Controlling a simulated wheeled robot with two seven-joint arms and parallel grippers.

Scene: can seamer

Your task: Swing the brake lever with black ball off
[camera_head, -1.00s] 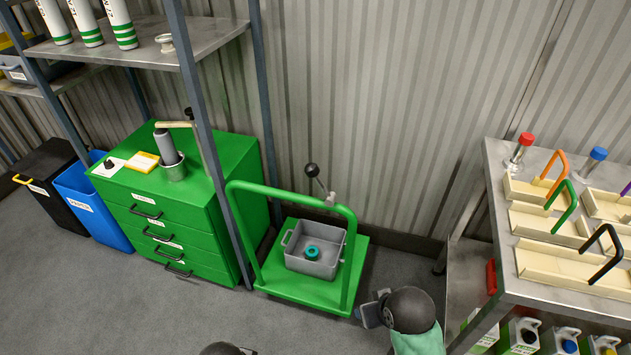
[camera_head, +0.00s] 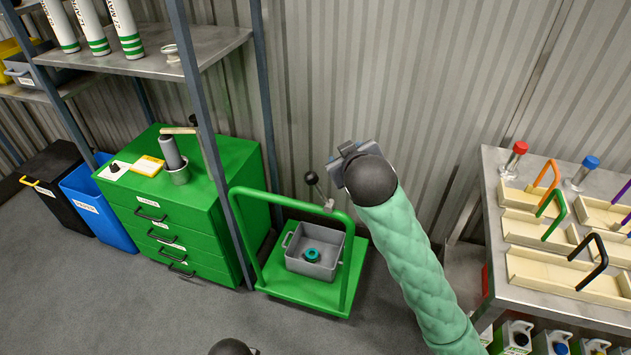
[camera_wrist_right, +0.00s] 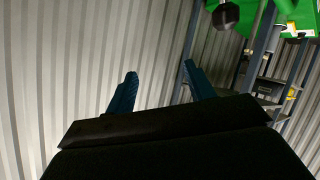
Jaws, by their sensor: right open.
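The brake lever with a black ball (camera_head: 311,178) stands at the green trolley's push bar (camera_head: 290,201), its thin rod slanting down right to a pale pivot (camera_head: 329,205). In the right wrist view the black ball (camera_wrist_right: 226,14) shows at the top, right of the fingers. My right gripper (camera_head: 345,155) is raised just right of the ball, apart from it, mostly hidden by my wrist. Its two blue fingers (camera_wrist_right: 160,76) are spread and empty in the wrist view. Only a dark rounded part of my left arm (camera_head: 232,347) shows at the bottom edge; its jaws cannot be made out.
The trolley carries a grey bin (camera_head: 291,261) with a teal-and-grey round part (camera_head: 311,254). A green drawer cabinet (camera_head: 226,166) and shelf post stand left. A steel table (camera_head: 492,185) with coloured handles stands right. The corrugated wall (camera_head: 330,90) is close behind.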

